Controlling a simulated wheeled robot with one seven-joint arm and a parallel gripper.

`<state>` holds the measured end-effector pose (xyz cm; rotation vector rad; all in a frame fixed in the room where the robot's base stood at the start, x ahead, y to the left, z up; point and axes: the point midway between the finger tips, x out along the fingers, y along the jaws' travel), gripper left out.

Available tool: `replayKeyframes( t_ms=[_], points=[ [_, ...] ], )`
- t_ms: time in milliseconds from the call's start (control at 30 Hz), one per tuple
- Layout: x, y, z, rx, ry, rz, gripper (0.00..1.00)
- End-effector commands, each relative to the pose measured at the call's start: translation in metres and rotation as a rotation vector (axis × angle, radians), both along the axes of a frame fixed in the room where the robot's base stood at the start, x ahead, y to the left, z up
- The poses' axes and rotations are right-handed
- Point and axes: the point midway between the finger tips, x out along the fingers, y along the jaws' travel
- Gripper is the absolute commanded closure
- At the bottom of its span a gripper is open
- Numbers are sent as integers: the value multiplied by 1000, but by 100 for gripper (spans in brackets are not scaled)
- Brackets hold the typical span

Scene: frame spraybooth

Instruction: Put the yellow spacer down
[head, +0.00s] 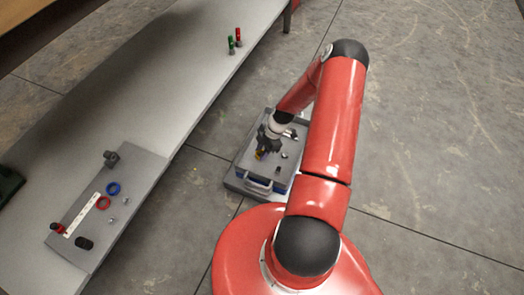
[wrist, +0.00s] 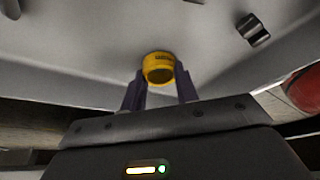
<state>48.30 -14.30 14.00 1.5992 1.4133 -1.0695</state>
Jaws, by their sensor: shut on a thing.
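The yellow spacer (wrist: 158,68) is a short ring held between the two fingertips of my gripper (wrist: 160,82) in the wrist view. My gripper is shut on it. In the head view my gripper (head: 265,148) is over the grey top of a low cart or box (head: 268,180), with the spacer a small yellow spot (head: 259,154) beneath it. Behind the spacer in the wrist view is a pale grey surface (wrist: 90,40). I cannot tell whether the spacer touches it.
A dark cylindrical part (wrist: 253,30) lies on the pale surface in the wrist view. At left in the head view, a long grey bench (head: 150,100) carries a grey plate (head: 135,165) with a blue ring (head: 113,188) and a red ring (head: 103,203). Green and red bottles (head: 231,45) stand farther back.

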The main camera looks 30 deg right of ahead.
Motion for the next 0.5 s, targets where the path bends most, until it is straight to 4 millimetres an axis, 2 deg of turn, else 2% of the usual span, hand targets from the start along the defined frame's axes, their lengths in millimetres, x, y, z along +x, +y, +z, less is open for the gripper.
replayKeyframes(
  t_ms=[133, 167, 300, 500],
  points=[
    [0, 0, -5, 1, 0, 0, 91],
    [0, 0, -3, 0, 0, 0, 67],
    [0, 0, -3, 1, 0, 0, 49],
    [0, 0, -3, 1, 0, 0, 48]
  ],
)
